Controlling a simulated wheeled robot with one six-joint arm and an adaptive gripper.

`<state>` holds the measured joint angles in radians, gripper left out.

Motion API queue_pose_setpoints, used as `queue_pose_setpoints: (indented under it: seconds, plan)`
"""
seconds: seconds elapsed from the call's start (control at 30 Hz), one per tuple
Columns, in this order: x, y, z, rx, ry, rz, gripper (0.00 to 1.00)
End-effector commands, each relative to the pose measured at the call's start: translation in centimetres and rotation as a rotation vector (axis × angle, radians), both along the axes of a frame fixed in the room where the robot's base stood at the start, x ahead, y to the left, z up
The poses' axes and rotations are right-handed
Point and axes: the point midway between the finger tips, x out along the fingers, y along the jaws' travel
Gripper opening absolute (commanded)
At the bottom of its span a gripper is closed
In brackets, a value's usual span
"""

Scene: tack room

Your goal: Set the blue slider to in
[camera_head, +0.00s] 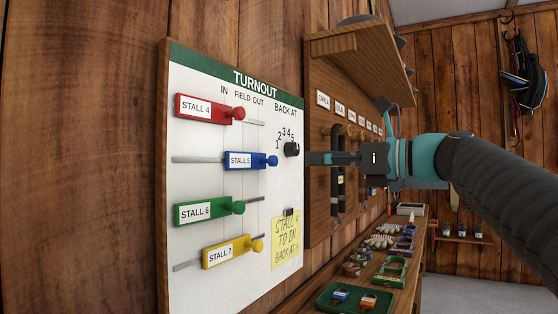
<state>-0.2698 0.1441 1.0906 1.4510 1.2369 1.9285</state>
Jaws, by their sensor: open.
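The blue slider (247,160), labelled STALL 5, sits on its horizontal rail on the white TURNOUT board (190,140). Its round blue knob (273,161) is at its right end. It stands farther right than the other sliders, toward the OUT side of the IN, FIELD, OUT headings. The rail shows bare to its left. My gripper (308,158) points left at the board, just right of the blue knob and beside the black dial (291,149). Its jaws are open and seen side-on. They hold nothing that I can see, and contact with the board cannot be told.
Red (209,108), green (204,211) and yellow (228,252) sliders sit above and below. A yellow note (286,242) is on the board. A shelf (360,48) juts out above my arm. A bench below carries a green tray (335,306) and small items.

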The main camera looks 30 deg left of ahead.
Motion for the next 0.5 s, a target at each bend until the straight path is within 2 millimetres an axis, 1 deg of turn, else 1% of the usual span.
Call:
queue_pose_setpoints:
  seconds: [0.03,0.3,0.4,0.5]
  plan:
    - [0.1,1.1,-0.1,-0.001,0.001,0.003,0.49]
    - [0.5,6.0,0.0,-0.001,0.0,0.002,0.49]
    - [0.6,7.5,-0.1,-0.002,-0.001,0.002,0.49]
    - [0.7,8.6,0.0,-0.002,-0.002,0.0,0.49]
